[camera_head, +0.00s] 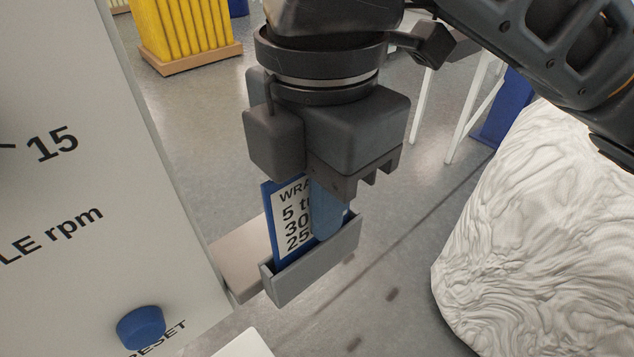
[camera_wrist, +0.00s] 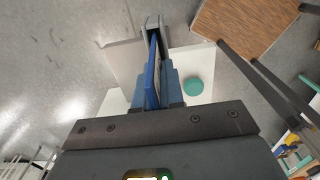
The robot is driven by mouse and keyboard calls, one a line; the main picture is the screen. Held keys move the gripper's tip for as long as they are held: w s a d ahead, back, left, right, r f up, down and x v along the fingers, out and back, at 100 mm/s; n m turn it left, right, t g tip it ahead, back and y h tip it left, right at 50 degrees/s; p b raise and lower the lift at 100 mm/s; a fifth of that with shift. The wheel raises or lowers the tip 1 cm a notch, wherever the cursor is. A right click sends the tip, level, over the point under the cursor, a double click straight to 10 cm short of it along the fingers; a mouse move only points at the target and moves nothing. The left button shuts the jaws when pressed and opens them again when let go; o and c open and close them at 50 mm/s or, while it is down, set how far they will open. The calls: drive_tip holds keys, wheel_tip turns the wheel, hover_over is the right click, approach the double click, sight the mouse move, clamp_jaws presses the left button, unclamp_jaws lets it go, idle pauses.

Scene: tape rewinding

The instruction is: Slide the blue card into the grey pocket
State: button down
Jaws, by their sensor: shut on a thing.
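The blue card (camera_head: 290,216) has a white printed label and stands upright, with its lower edge inside the grey pocket (camera_head: 318,266). The pocket's front wall hides the card's bottom. My gripper (camera_head: 327,212) is above the pocket and shut on the card, with one blue-grey finger across the label and its tip at the pocket's rim. In the wrist view the card (camera_wrist: 152,75) shows edge-on between the fingers, and the pocket (camera_wrist: 153,24) lies beyond it.
A pale machine panel (camera_head: 85,190) with a blue knob (camera_head: 141,327) stands close on the left. A wrinkled white wrapped bulk (camera_head: 550,220) is on the right. A yellow ribbed object (camera_head: 180,30) stands at the back. Grey floor lies between.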

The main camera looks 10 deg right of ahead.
drive_tip(key=shift+f+b, duration=0.35)
drive_tip(key=shift+f, duration=0.2)
drive_tip(key=c, duration=0.8)
unclamp_jaws()
drive_tip(key=shift+r, duration=0.15)
wheel_tip(320, 180, up, 8)
drive_tip(key=p, duration=0.8)
wheel_tip(320, 180, up, 8)
drive_tip(key=shift+f, duration=0.2)
idle(0.4)
